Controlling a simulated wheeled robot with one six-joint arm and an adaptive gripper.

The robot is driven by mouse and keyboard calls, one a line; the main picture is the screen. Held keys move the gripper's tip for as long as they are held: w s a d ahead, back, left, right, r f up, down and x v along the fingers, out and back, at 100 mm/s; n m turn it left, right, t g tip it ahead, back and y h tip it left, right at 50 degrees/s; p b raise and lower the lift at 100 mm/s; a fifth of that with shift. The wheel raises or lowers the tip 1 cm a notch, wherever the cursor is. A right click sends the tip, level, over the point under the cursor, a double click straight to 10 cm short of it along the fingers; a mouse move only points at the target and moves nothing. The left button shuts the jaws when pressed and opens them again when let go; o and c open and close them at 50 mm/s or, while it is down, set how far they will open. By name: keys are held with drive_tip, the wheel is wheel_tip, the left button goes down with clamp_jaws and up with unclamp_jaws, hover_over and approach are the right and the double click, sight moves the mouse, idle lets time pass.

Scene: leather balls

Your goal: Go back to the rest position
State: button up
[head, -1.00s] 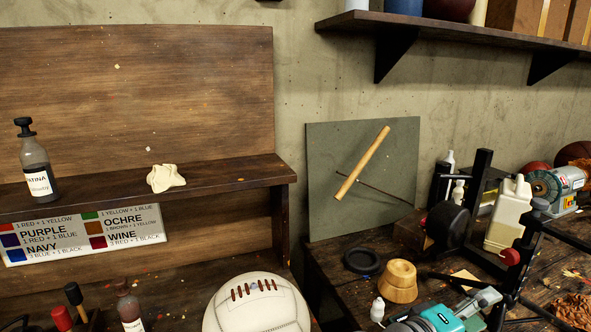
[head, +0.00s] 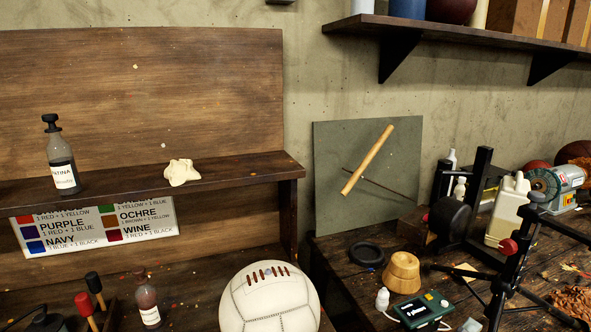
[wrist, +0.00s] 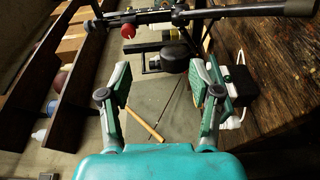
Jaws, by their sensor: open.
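My gripper (wrist: 160,76) shows in the wrist view, with its two grey and teal fingers spread wide apart. Nothing is between the fingers. The wrist view looks sideways at the green-grey board (wrist: 155,95) and the wooden stick (wrist: 145,123) on it. In the head view, the gripper's fingers and teal body are not visible. A white leather ball (head: 268,305) with brown lacing sits on the left bench, cut by the bottom edge.
A black stand with a red knob (head: 508,247) rises at the right; its knob also shows in the wrist view (wrist: 128,31). A dark green box (head: 421,311), wooden form (head: 402,272) and white jug (head: 508,212) crowd the right bench. A wall shelf (head: 455,32) overhangs it.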

drive_tip(key=s+a+f+n+t+y, duration=0.1)
drive_tip(key=s+a+f+t+y, duration=0.1)
drive_tip(key=s+a+f+y, duration=0.5)
drive_tip(key=s+a+f+n+t+y, duration=0.15)
drive_tip(key=s+f+y, duration=0.25)
drive_tip(key=s+f, duration=0.7)
drive_tip(key=s+a+m+y, duration=0.1)
drive_tip(key=s+m, duration=0.3)
drive_tip(key=s, duration=0.5)
drive_tip(key=s+a+r+m+t+y, duration=0.1)
drive_tip(key=s+a+m+y, duration=0.1)
drive_tip(key=s+m, duration=0.3)
drive_tip(key=s, duration=0.4)
drive_tip(key=shift+s+r+y, duration=0.25)
drive_tip(key=shift+s+y, duration=0.05)
drive_tip(key=shift+s, duration=0.1)
